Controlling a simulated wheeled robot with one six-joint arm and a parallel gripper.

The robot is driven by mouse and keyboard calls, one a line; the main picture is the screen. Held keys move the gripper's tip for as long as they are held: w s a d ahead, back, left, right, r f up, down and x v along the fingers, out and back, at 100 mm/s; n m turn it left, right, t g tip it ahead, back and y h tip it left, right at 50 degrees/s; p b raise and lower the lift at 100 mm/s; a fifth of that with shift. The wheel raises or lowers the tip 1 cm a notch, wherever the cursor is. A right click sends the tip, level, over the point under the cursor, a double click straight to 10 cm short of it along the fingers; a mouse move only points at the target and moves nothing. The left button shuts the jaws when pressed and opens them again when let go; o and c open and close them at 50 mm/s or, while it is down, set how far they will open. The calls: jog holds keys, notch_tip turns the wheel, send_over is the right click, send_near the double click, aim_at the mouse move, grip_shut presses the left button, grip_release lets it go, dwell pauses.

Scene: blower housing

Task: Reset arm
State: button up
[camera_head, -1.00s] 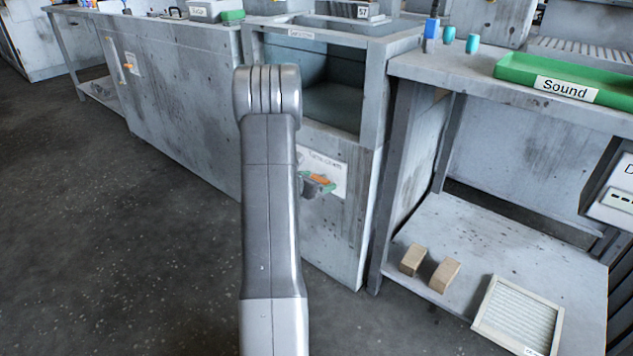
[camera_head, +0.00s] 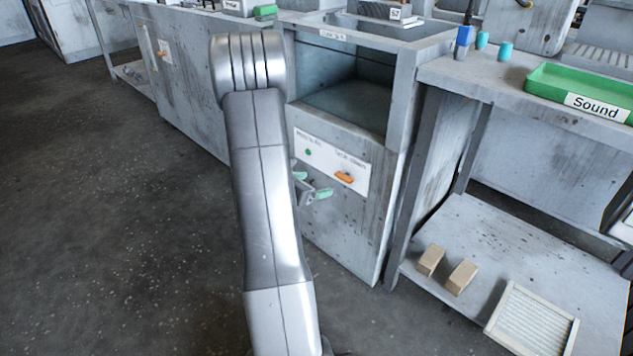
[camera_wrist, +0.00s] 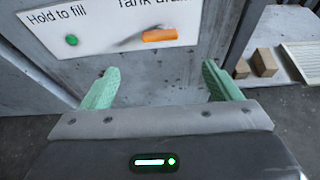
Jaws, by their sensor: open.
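My gripper (camera_head: 312,190) is open and empty, with its two green-padded fingers apart. In the head view it stands just in front of the tank cabinet's front, partly hidden behind my own arm. In the wrist view my gripper (camera_wrist: 160,90) points at the cabinet, below a white panel (camera_wrist: 110,22). The panel carries a green button (camera_wrist: 71,40) labelled "Hold to fill" and an orange handle (camera_wrist: 160,35) under a partly cut-off "Tank" label. The orange handle also shows in the head view (camera_head: 344,177). I see no contact between the fingers and the panel.
The open-topped tank (camera_head: 345,100) is above the panel. To the right, a bench (camera_head: 480,90) holds a green "Sound" tray (camera_head: 575,85) and small blue items. Its lower shelf (camera_head: 500,245) holds two wooden blocks (camera_head: 446,268) and a framed filter (camera_head: 532,320). The floor at left is clear.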

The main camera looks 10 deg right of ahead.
aim_at(341, 179)
jog(key=b+x, duration=0.4)
jog(key=x, duration=0.9)
jog(key=shift+w+f, duration=0.1)
jog(key=shift+w, duration=0.05)
jog(key=shift+w+d+f, duration=0.15)
jog(key=shift+w+d, duration=0.05)
jog(key=shift+d, duration=0.15)
jog(key=shift+a, duration=0.1)
